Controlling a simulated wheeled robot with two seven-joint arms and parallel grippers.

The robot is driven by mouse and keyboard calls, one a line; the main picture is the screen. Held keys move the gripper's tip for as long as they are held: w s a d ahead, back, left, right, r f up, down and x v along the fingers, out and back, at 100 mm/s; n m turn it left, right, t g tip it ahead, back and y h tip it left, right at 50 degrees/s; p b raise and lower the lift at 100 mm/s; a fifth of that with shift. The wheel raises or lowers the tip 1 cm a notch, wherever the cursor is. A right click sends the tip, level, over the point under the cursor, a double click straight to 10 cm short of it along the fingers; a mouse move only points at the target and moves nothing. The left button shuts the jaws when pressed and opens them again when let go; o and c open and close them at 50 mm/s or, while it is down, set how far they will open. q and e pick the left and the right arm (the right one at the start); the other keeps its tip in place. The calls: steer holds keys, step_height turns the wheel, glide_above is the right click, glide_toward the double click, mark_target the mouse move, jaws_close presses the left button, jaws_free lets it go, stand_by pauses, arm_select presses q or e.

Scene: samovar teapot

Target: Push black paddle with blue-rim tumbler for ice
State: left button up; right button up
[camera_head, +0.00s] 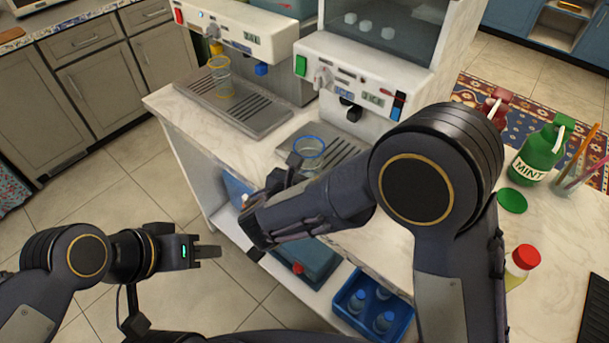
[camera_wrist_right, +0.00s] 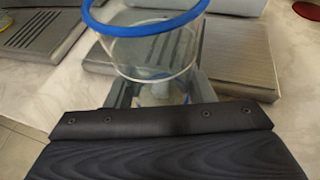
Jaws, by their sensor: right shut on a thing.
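The clear tumbler with a blue rim (camera_head: 309,150) is upright in front of the right machine, at the front edge of its drip tray in the picture. My right gripper (camera_head: 300,172) is shut on it; the wrist view shows the tumbler (camera_wrist_right: 150,48) between the fingers (camera_wrist_right: 160,92). The black paddle (camera_head: 350,109) hangs under the right machine's front panel, up and right of the tumbler, with a visible gap between them. My left gripper (camera_head: 207,251) is low at the left over the floor, away from the counter; its finger gap is not clear.
The right machine (camera_head: 345,75) holds ice cubes (camera_head: 377,27) behind its window. A second tumbler (camera_head: 221,78) stands on the left machine's tray (camera_head: 250,113), near a blue paddle (camera_head: 261,69). A green mint bottle (camera_head: 540,152) and a red-capped bottle (camera_head: 523,260) stand right.

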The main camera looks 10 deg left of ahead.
mark_target(331, 161)
steer(key=w+d, duration=0.1)
steer(key=w, duration=0.1)
steer(key=w+d, duration=0.2)
steer(key=w, duration=0.1)
steer(key=w+d, duration=0.2)
steer(key=shift+w+d, duration=0.1)
steer(key=shift+w, duration=0.2)
steer(key=shift+w+d, duration=0.65)
steer(key=shift+w, duration=0.3)
steer(key=shift+w, duration=0.15)
steer(key=shift+w+d, duration=0.55)
steer(key=shift+w, duration=0.15)
steer(key=shift+s+a+b, duration=0.25)
steer(key=shift+s+a, duration=0.5)
steer(key=shift+s, duration=0.3)
steer(key=shift+s+a+b, duration=0.25)
steer(key=shift+s+a, duration=0.45)
steer(key=shift+s, duration=0.35)
